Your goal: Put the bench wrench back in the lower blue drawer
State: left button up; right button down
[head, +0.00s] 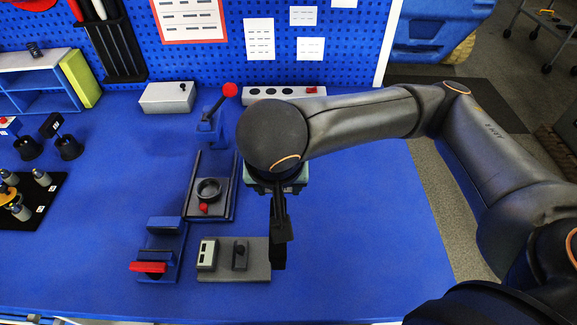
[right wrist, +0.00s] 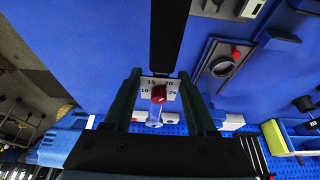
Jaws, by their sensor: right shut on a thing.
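My right gripper (head: 277,188) is over the middle of the blue bench, mostly hidden by my wrist in the head view. It is shut on a long black tool, the bench wrench (head: 279,232), which hangs down toward the bench front. In the right wrist view my right gripper (right wrist: 160,95) has one finger on each side of a white scale plate with a red knob, and the black bar of the wrench (right wrist: 168,35) runs on past the fingertips. No drawer can be made out for certain in either view. My left gripper is not in view.
A grey plate fixture (head: 222,262) lies under the wrench's left side. A pegboard (head: 350,50) stands behind. The bench's right side (head: 370,230) is clear.

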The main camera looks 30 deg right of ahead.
aim_at(273, 202)
jog(key=shift+s+a+r+p, duration=0.4)
jog(key=shift+s+a+r, duration=0.45)
jog(key=shift+s+a, duration=0.2)
pick_arm(q)
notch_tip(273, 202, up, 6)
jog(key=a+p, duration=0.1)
jog(key=p, duration=0.4)
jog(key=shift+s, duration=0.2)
pick_arm(e)
jog(key=w+d+r+n+y, duration=0.1)
jog(key=w+d+n+y, duration=0.1)
jog(key=d+n, duration=0.3)
jog(key=w+d, duration=0.1)
jog(key=d, duration=0.1)
jog(key=shift+w+d+r+t, duration=0.3)
jog(key=shift+w, duration=0.1)
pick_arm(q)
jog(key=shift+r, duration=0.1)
